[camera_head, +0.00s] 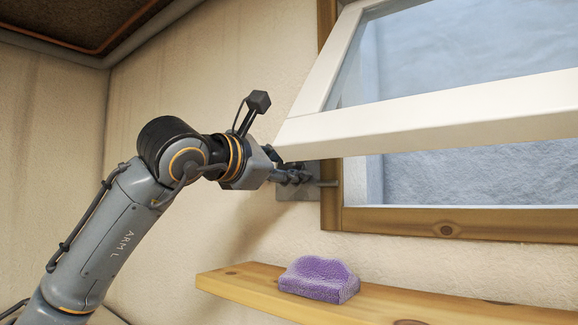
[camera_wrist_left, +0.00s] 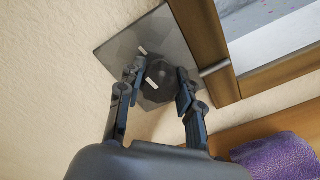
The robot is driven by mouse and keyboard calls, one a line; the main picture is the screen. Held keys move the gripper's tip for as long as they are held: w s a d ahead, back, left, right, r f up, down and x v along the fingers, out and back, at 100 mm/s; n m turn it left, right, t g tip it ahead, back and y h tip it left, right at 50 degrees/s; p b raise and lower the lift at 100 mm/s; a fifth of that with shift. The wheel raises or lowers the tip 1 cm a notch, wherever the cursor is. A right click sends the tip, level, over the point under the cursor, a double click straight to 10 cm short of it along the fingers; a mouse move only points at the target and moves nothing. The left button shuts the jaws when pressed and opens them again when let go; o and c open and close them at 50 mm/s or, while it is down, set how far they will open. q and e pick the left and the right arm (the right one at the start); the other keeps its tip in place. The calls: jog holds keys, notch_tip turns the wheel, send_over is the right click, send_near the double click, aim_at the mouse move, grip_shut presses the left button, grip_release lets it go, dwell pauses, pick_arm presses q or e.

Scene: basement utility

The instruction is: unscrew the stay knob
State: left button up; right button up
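The stay knob (camera_wrist_left: 160,88) is dark and faceted and sits on a grey metal plate (camera_wrist_left: 118,48) fixed to the wall beside the window frame. A pale mark shows on the knob and another on the part just behind it. In the head view my left gripper (camera_head: 290,174) reaches the plate (camera_head: 298,193) from the left, and the knob is mostly hidden by the fingers. My right gripper is out of view.
The white window sash (camera_head: 430,115) is tilted open just above my left gripper. The wooden window frame (camera_head: 400,222) stands right of the plate. Below, a wooden shelf (camera_head: 240,285) holds a purple sponge (camera_head: 318,280). The wall left of the plate is bare.

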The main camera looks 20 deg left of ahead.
pick_arm(q)
jog(key=c, duration=0.4)
jog(key=n+b, duration=0.2)
jog(key=n, duration=0.1)
jog(key=shift+f+b, duration=0.1)
jog(key=shift+b, duration=0.25)
jog(key=n+b, duration=0.2)
jog(key=n, duration=0.3)
jog(key=n+b, duration=0.3)
jog(key=n, duration=0.4)
jog(key=n+b, duration=0.1)
jog(key=n, duration=0.3)
jog(key=shift+a+r+b, duration=0.1)
jog(key=shift+r+b, duration=0.15)
jog(key=shift+b, duration=0.1)
